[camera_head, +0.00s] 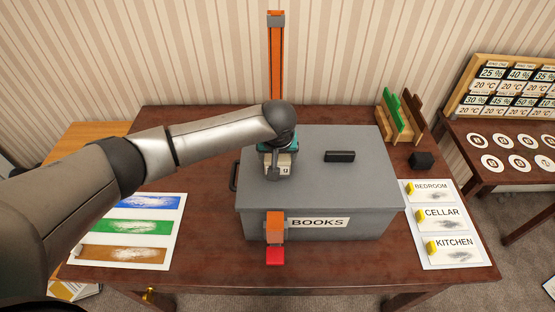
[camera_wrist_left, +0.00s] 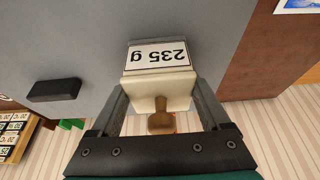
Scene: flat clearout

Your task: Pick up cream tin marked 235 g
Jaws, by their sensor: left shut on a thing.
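The cream tin marked 235 g (camera_wrist_left: 158,88) is between the two fingers of my left gripper (camera_wrist_left: 162,108) in the left wrist view. Its label reads upside down there, and a brown knob shows on its near side. In the head view the left gripper (camera_head: 279,172) is over the left part of the grey box lid, shut on the tin (camera_head: 284,163). The tin is mostly hidden by the gripper there. I cannot tell whether it touches the lid. My right gripper does not show.
The grey box (camera_head: 290,215) labelled BOOKS, with a black lid handle (camera_head: 339,156), stands on the brown table (camera_head: 200,275). An orange strap (camera_head: 275,228) hangs at its front. Room cards (camera_head: 438,217) lie right, a colour sheet (camera_head: 130,228) left, and a wooden rack (camera_head: 398,118) behind.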

